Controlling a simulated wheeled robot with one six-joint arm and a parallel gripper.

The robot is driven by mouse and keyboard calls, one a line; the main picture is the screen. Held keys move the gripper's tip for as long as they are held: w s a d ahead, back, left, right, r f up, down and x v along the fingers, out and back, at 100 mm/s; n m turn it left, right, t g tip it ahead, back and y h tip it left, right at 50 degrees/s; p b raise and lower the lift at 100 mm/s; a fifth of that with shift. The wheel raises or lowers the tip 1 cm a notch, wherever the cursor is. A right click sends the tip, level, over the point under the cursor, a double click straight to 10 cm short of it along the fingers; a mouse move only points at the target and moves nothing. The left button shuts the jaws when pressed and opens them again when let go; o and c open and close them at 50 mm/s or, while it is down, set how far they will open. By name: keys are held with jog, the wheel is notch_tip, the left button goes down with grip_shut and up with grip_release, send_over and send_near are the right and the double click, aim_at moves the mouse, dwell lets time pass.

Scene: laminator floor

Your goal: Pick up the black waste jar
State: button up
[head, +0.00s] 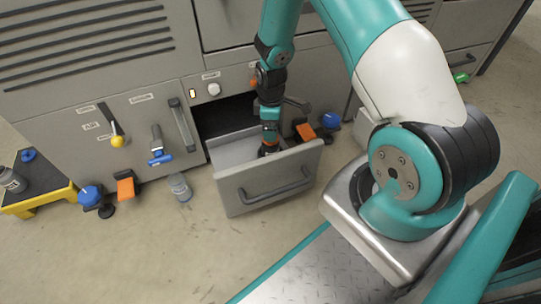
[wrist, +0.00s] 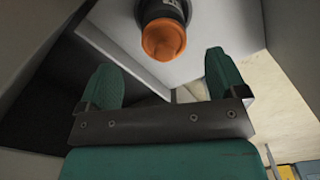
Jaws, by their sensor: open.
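A black jar with an orange cap (wrist: 163,40) is at the top middle of the wrist view, inside the open grey drawer (head: 262,198). Its upper end is cut off by the frame edge. My gripper (wrist: 162,66) is open, with its two teal fingers apart and the orange cap beyond and between them in the picture. The fingers do not appear to touch the jar. In the head view my arm reaches down into the drawer, and its end largely hides the jar there.
The drawer's front panel and handle (head: 277,186) stand out from the grey machine. A small grey container (head: 180,187) is on the floor left of the drawer. Open floor lies in front.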

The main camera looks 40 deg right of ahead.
aim_at(271, 148)
jog(key=shift+s+a+f+b, duration=0.1)
jog(key=shift+f+b, duration=1.2)
jog(key=shift+f, duration=0.3)
jog(key=shift+s+a+f+b, duration=0.1)
jog(key=shift+f+b, duration=1.15)
jog(key=shift+f, duration=0.3)
jog(key=shift+r, duration=0.15)
jog(key=c, duration=1.5)
jog(key=shift+r, duration=0.1)
